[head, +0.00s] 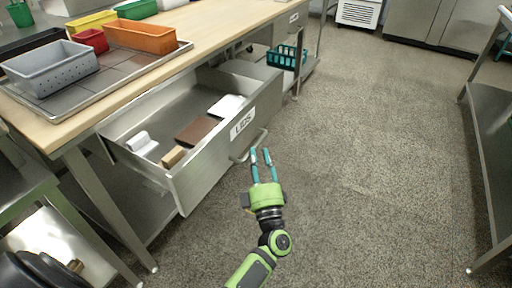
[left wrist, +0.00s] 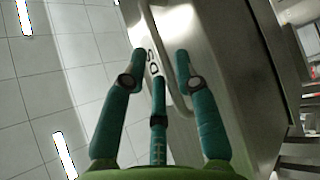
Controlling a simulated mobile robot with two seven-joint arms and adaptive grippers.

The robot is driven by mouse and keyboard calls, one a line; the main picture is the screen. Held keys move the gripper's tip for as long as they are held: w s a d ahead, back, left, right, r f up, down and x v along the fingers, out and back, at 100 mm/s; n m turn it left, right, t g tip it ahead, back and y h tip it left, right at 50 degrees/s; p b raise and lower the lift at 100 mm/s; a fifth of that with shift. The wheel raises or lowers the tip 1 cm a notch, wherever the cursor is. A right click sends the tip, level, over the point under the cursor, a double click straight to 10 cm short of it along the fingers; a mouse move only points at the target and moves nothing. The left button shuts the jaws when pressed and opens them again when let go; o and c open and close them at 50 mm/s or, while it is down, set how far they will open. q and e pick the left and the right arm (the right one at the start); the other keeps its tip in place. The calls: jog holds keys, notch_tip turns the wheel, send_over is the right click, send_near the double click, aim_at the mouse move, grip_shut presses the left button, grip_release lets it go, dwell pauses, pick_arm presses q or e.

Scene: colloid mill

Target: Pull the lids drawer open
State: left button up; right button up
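The lids drawer (head: 215,150) hangs below the wooden-topped bench and is pulled well out, its inside visible. Its front carries a LIDS label (head: 243,122) and a metal bar handle (head: 250,147). My left gripper (head: 261,154) is just in front of the handle in the head view, its teal fingers spread and nothing seen between them. In the left wrist view, the fingers (left wrist: 160,75) point at the drawer front, with the handle (left wrist: 168,70) close beyond them. I cannot tell whether a finger touches the handle. My right gripper is not in view.
The drawer holds a white roll (head: 141,143), a tan block (head: 173,157), a brown panel (head: 197,129) and a white panel (head: 227,105). A teal basket (head: 287,57) sits on a low shelf behind. The floor (head: 370,160) to the right is clear up to a metal table.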

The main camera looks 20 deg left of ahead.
pick_arm(q)
jog(key=shift+v, duration=1.75)
